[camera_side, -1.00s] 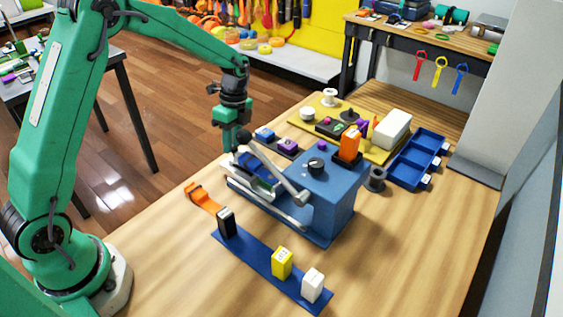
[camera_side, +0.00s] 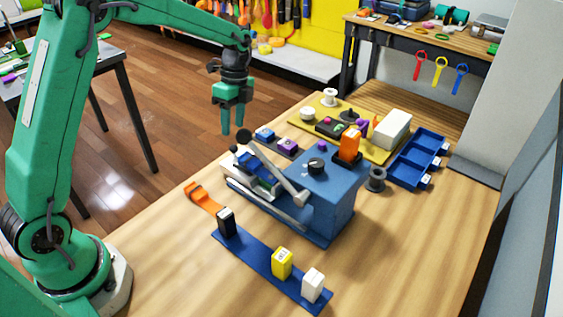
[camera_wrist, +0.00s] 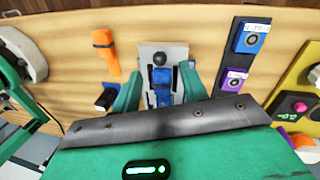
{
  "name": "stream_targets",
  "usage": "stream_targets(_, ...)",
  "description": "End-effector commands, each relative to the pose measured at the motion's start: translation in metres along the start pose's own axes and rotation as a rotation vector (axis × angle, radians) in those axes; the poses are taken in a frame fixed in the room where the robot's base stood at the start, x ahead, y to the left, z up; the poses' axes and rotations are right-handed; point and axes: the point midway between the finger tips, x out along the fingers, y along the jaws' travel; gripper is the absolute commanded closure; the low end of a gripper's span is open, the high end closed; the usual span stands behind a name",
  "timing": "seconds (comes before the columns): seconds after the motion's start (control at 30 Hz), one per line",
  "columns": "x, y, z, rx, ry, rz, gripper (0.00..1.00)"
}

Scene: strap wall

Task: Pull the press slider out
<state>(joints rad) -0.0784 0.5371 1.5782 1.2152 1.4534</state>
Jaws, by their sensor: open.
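The blue press (camera_side: 330,195) stands on the wooden table. Its slider (camera_side: 262,187) is a pale tray at its left side, with a blue part on it, partly hidden by the grey lever (camera_side: 277,172). The press body is hidden there by my gripper.
A blue strip (camera_side: 255,258) with black, yellow and white blocks lies in front. An orange strap (camera_side: 203,197) lies left of the press. A yellow mat (camera_side: 300,122) with parts and a blue tray (camera_side: 402,178) are behind. The front right table is clear.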

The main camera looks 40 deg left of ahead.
Motion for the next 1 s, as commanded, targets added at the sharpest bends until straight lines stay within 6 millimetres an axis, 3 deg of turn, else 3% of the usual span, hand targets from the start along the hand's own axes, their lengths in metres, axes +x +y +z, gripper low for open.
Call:
stream_targets(0.2,-0.018,-0.001,0.0,-0.001,0.0,-0.002,0.57)
stream_targets(0.67,-0.021,0.001,0.0,-0.006,0.001,-0.005,0.57)
stream_targets(1.0,-0.048,0.027,0.0,-0.14,0.013,-0.073,0.57)
